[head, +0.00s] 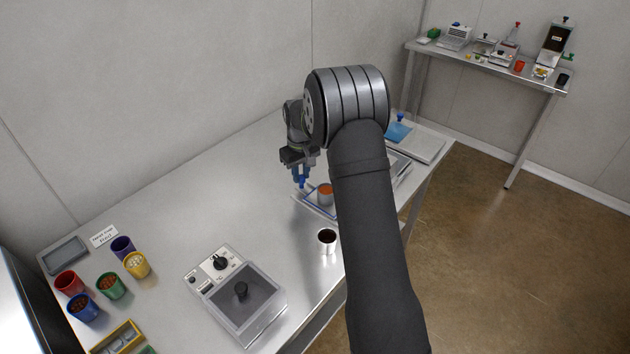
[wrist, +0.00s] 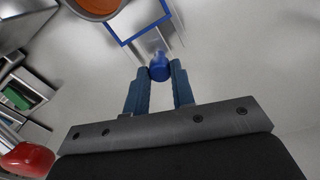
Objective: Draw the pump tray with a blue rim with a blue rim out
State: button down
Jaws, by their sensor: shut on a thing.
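The pump tray with a blue rim (head: 313,207) lies on the steel table, partly hidden behind my arm. It also shows at the top of the wrist view (wrist: 125,39). A blue knob (wrist: 160,68) sits at its near end in the wrist view. My gripper (wrist: 160,75) is shut on this knob, with a dark blue finger on each side. In the head view my gripper (head: 302,184) is low over the table at the tray's left end. A grey pot with orange contents (head: 325,198) stands at the tray; whether it rests inside the rim is unclear.
A white cup of dark liquid (head: 327,236) stands near the tray by the front edge. A machine with a grey basin (head: 262,322) is nearer. Several coloured cups (head: 110,285) stand at left. The table left of my gripper is clear.

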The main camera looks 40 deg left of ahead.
jog(key=shift+a, duration=1.65)
jog(key=c, duration=1.2)
grip_release()
notch_tip(320, 180, up, 18)
jog(key=shift+f, duration=0.25)
jog(key=shift+f, duration=0.1)
notch_tip(320, 180, down, 17)
jog(key=shift+f, duration=0.2)
jog(key=shift+d, duration=0.1)
